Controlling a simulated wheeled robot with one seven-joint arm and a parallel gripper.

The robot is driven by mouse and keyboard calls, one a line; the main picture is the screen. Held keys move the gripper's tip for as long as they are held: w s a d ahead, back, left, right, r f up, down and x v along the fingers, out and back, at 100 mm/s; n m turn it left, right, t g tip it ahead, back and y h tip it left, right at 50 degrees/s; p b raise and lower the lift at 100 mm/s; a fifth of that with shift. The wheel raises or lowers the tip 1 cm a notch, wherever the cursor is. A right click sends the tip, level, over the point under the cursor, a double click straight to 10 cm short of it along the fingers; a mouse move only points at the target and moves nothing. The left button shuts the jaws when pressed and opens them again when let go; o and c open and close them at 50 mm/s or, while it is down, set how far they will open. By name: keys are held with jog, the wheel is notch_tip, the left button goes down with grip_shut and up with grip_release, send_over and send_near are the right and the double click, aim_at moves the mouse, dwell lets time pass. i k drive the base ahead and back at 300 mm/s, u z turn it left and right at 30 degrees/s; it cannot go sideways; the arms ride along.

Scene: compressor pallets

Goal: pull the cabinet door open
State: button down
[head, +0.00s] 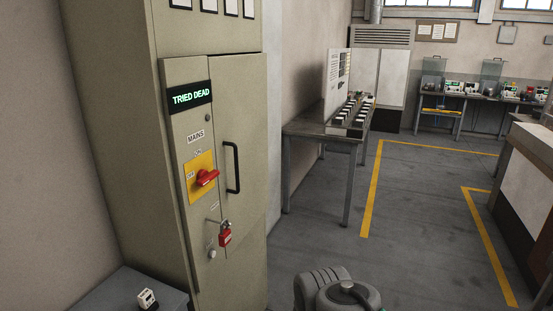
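The tall beige cabinet (115,130) stands at the left in the head view. Its door (249,120) looks shut and flush, with a black vertical bar handle (238,168) near the door's left edge. On the narrow panel left of the door are a lit sign (191,97) reading "TRIED DEAD" and a red rotary switch (206,177) on a yellow plate, under a "MAINS" label. A red padlock (225,237) hangs below the switch, near the seam between panel and door. A grey rounded part at the bottom middle looks like my arm. My gripper is not in view.
A workbench (320,131) stands against the wall right of the cabinet. Clear grey floor with yellow lines (371,195) lies to the right. A counter (530,185) is at the far right.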

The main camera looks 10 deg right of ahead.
aim_at(240, 106)
jog(key=z, duration=0.85)
jog(key=i, duration=1)
jog(key=u, duration=2.6)
